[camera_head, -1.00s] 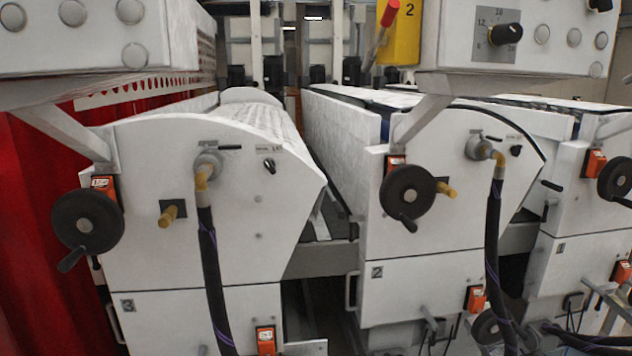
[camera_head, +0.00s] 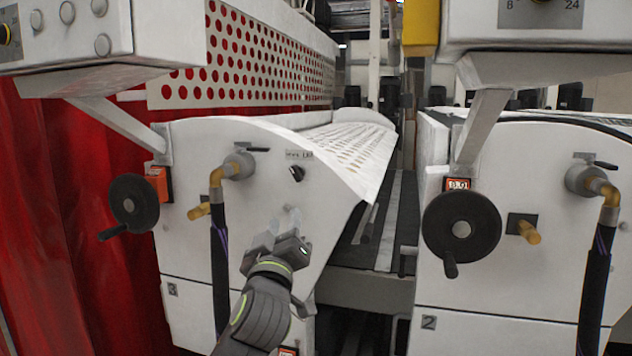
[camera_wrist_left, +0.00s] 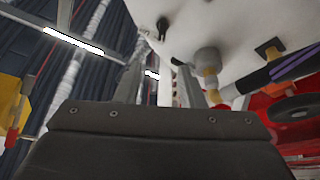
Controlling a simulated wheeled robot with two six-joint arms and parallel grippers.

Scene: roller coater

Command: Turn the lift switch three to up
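The lift switch three is a small black knob (camera_head: 297,173) beside a small label on the white front of unit 3 (camera_head: 190,262). It also shows as a dark knob at the top of the left wrist view (camera_wrist_left: 162,27). My left gripper (camera_head: 283,220) is below the knob and slightly left of it in the head view, apart from it. In the left wrist view its two fingers (camera_wrist_left: 160,75) stand apart with nothing between them. Which way the knob points is too small to tell surely. My right gripper is in neither view.
Left of the knob are a hose fitting with a black hose (camera_head: 219,260), a yellow handle (camera_head: 199,211) and a black handwheel (camera_head: 133,202). Unit 2 (camera_head: 470,290) stands to the right across a gap. A control box (camera_head: 75,35) overhangs at upper left.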

